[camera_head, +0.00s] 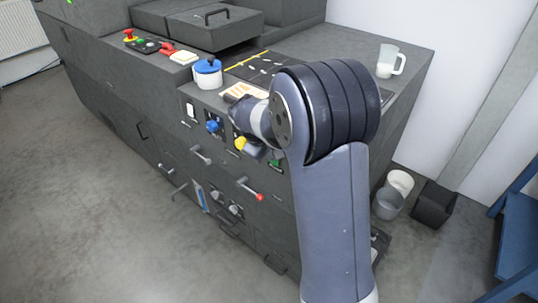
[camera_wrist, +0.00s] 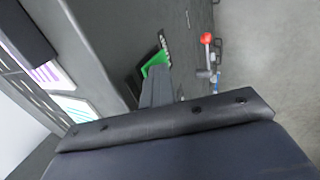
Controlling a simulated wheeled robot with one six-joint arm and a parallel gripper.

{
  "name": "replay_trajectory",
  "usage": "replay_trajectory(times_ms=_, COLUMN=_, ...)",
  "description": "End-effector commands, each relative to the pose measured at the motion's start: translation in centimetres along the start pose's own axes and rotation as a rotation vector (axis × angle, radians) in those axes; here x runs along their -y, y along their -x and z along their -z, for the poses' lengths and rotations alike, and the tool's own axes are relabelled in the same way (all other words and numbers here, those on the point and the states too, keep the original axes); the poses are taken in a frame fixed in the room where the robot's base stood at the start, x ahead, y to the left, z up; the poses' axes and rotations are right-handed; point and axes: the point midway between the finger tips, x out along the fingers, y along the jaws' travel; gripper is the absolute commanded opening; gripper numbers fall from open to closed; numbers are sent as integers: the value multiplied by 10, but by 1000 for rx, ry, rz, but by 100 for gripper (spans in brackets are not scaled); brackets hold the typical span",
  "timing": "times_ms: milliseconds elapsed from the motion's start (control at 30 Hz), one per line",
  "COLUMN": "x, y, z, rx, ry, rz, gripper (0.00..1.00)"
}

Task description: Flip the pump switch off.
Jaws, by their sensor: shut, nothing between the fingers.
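A green rocker switch (camera_wrist: 155,63) in a dark frame is set in the front face of the dark grey machine (camera_wrist: 105,30). It also shows in the head view (camera_head: 275,162), partly behind my arm. No label is readable, so I cannot tell for sure that it is the pump switch, nor which way it is tipped. My gripper (camera_wrist: 157,72) is shut and empty, its tip close in front of the green switch and overlapping its lower edge in the wrist view. I cannot tell whether they touch. In the head view my arm largely hides the gripper.
A white switch (camera_head: 190,109), a blue knob (camera_head: 212,126) and a yellow knob (camera_head: 240,143) line the same face. A red-tipped lever (camera_head: 258,196) sticks out below. A blue-lidded pot (camera_head: 207,73) and a clear jug (camera_head: 390,61) stand on top.

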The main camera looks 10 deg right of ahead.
Motion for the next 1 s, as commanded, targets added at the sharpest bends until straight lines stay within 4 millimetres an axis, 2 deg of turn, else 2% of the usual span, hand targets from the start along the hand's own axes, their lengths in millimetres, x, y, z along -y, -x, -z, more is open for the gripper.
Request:
replay_trajectory(times_ms=233, x=-2, y=2, z=0, rx=0, ry=0, rz=-2, gripper=0)
replay_trajectory(times_ms=533, x=-7, y=15, z=0, rx=-1, ry=0, rz=-2, gripper=0)
replay_trajectory(times_ms=1000, x=-5, y=16, z=0, rx=-1, ry=1, rz=-1, gripper=0)
